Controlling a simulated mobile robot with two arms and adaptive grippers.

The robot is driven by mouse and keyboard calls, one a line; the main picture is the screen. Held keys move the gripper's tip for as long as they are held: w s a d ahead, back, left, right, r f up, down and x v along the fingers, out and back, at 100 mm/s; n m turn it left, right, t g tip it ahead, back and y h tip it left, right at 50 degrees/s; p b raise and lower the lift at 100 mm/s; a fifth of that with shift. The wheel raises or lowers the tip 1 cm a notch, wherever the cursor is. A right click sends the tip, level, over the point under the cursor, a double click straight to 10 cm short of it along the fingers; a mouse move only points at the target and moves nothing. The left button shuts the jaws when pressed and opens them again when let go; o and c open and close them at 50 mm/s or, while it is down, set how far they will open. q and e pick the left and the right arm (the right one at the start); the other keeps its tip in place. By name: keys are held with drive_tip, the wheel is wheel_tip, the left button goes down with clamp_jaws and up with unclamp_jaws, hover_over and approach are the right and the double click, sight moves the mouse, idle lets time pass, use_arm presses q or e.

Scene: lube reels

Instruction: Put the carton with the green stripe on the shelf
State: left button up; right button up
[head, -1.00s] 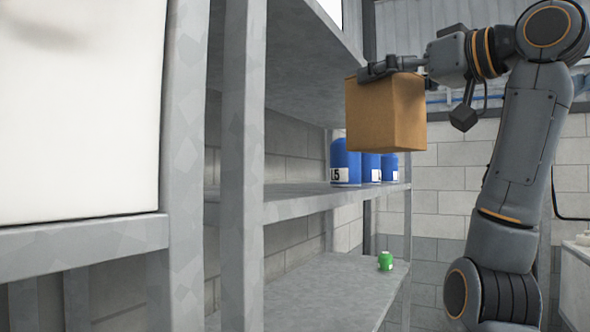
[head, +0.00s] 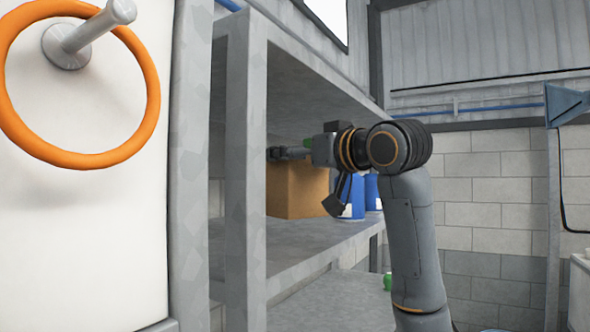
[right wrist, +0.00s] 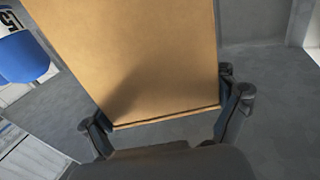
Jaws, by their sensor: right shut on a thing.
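A plain brown carton (head: 296,190) is inside the shelf bay, over the middle shelf board (head: 300,248), in the head view. My right gripper (head: 287,153) is shut on the carton near its top. The right wrist view shows the carton (right wrist: 135,55) between the two fingers of the gripper (right wrist: 168,108). I cannot tell whether the carton's underside touches the board. A small green patch shows behind the gripper; I cannot tell whether it is the carton's stripe. My left gripper is not in view.
Blue containers (head: 354,200) stand on the same board, beyond the carton. A small green bottle (head: 388,281) stands on the lower board. A grey upright post (head: 246,170) is at the near end. A white panel with an orange ring handle (head: 152,85) is at left.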

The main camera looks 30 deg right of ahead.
sight(295, 179)
drive_tip(key=shift+d+f, duration=0.1)
drive_tip(key=shift+f, duration=0.5)
wheel_tip(295, 179, down, 2)
drive_tip(key=shift+f+p, duration=0.1)
drive_tip(key=shift+p, duration=0.55)
drive_tip(key=shift+w+a+p, duration=0.1)
drive_tip(key=shift+a+p, duration=0.1)
drive_tip(key=shift+p, duration=0.2)
drive_tip(key=shift+f, duration=0.25)
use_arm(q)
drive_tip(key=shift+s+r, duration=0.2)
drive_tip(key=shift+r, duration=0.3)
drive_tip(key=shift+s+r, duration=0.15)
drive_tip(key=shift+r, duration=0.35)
use_arm(e)
drive_tip(key=shift+f, duration=0.2)
drive_tip(key=o, duration=1.5)
drive_tip(key=shift+c, duration=0.2)
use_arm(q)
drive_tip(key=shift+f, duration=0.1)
